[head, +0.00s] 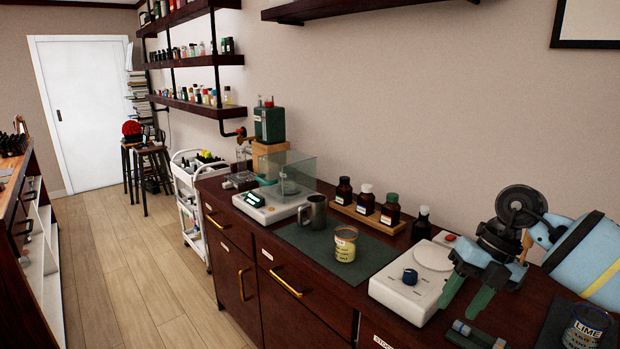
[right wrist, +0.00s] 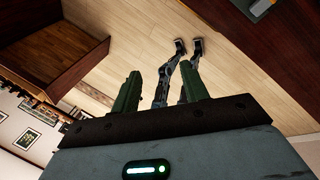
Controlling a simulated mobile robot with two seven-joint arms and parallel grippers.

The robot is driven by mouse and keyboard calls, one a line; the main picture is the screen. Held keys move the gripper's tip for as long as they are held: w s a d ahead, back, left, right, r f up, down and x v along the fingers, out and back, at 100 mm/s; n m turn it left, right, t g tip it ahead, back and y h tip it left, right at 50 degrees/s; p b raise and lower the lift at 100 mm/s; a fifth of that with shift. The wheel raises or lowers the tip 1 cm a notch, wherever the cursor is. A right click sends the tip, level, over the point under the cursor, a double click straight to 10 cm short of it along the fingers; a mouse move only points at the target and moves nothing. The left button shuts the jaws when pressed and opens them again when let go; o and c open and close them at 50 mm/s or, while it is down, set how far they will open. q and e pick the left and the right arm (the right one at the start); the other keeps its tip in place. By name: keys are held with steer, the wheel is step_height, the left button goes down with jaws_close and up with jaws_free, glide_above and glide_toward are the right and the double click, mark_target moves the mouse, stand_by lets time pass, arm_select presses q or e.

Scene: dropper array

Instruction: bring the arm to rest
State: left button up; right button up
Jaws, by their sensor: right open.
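My right gripper (head: 467,297) is at the right of the counter in the head view, with its two green fingers apart and pointing down. Nothing shows between them there. In the right wrist view the green fingers (right wrist: 160,85) are also apart, with the wooden floor beyond. Dark jointed parts show past the fingers in that view; I cannot tell what they are. My left gripper does not show in the head view.
The white device with a dark knob (head: 410,283) stands left of my right gripper. A jar with a yellowish label (head: 345,245) and a metal mug (head: 314,212) stand on the dark mat (head: 310,240). A LIME jar (head: 585,328) is at the right. Small grey cylinders (head: 475,334) lie in front.

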steer(key=s+a+f+m+t+y, duration=0.25)
steer(key=a+y, duration=0.25)
steer(key=a, duration=0.3)
steer(key=s+a+f+m+t+y, duration=0.1)
steer(key=s+a+f+m+y, duration=0.15)
steer(key=a+y, duration=0.35)
steer(key=s+a+f+m+t+y, duration=0.2)
steer(key=s+a+f+y, duration=0.15)
steer(key=a, duration=0.55)
steer(key=s+d+f+m+t+h, duration=0.2)
steer(key=d+f+m+t+h, duration=0.25)
steer(key=f+m+h, duration=0.35)
steer(key=s+d+f+m+t+h, duration=0.3)
steer(key=f+m+t, duration=0.35)
steer(key=m, duration=0.45)
steer(key=s+d+f+m+g+h, duration=0.3)
steer(key=s+f, duration=0.4)
steer(key=s, duration=0.2)
steer(key=s+d+f+m+g+h, duration=0.3)
steer(key=s+f+g, duration=0.1)
steer(key=s+f, duration=0.4)
steer(key=shift+s, duration=0.95)
steer(key=shift+d, duration=0.1)
